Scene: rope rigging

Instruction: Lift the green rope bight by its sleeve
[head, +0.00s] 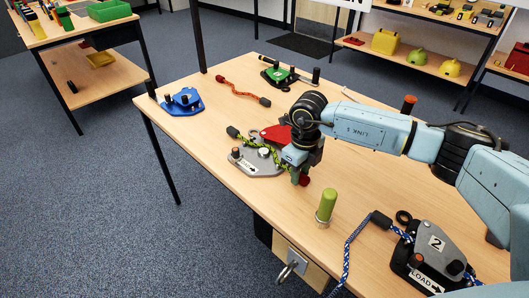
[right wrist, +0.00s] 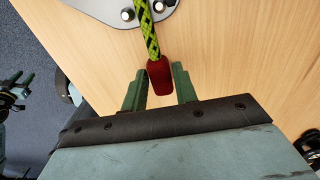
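The green rope with black flecks (head: 251,139) lies over a grey metal plate with pegs (head: 245,164). It also shows in the right wrist view (right wrist: 146,32), ending in a dark red sleeve (right wrist: 161,76). The sleeve's end shows in the head view (head: 304,181), below my right gripper (head: 300,172). My right gripper is open in the right wrist view (right wrist: 160,86). The sleeve's lower end reaches between its two green fingers, with a gap to the left finger and a narrower one to the right. My left gripper is not in the head view.
A green-capped upright post (head: 327,203) stands close right of the gripper. A blue fixture (head: 182,101), a red rope (head: 240,91) and a green fixture (head: 281,75) lie farther back.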

